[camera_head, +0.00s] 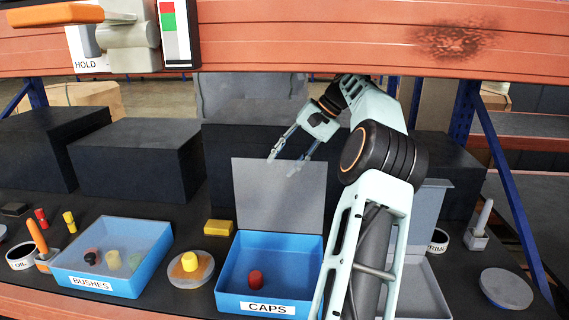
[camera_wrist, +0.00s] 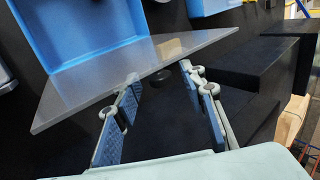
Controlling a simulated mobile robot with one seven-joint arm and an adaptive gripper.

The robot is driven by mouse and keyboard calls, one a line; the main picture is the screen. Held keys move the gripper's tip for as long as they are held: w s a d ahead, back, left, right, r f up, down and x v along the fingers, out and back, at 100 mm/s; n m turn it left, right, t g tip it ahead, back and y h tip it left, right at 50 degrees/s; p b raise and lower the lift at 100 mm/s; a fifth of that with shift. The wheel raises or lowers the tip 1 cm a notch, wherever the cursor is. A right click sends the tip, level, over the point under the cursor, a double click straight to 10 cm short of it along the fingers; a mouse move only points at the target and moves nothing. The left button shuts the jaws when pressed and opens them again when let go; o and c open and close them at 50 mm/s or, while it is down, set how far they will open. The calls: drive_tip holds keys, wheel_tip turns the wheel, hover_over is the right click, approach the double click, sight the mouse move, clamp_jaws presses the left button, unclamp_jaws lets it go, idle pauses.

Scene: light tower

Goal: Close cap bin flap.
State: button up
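The blue cap bin (camera_head: 268,290), labelled CAPS, stands at the front middle of the shelf in the head view, with a red cap (camera_head: 256,279) inside. Its grey translucent flap (camera_head: 278,193) stands up at the back edge, so the bin is open. In the wrist view the flap (camera_wrist: 150,75) crosses the upper part, with the blue bin (camera_wrist: 90,30) beyond it. My gripper (camera_head: 281,164) is near the flap's upper edge in the head view. In the wrist view my gripper (camera_wrist: 158,90) has its fingers spread with nothing held; contact with the flap is unclear.
The bushes bin (camera_head: 112,262) has its translucent lid down at left. A yellow block (camera_head: 219,227) and a round dish with a yellow cap (camera_head: 190,262) lie between the bins. Dark boxes (camera_head: 135,160) stand behind. An orange beam (camera_head: 300,40) crosses above; my arm hides the right side.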

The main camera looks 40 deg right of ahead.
clamp_jaws()
idle(0.3)
drive_tip(key=shift+s+a+f+b, duration=0.1)
drive_tip(key=shift+b, duration=0.2)
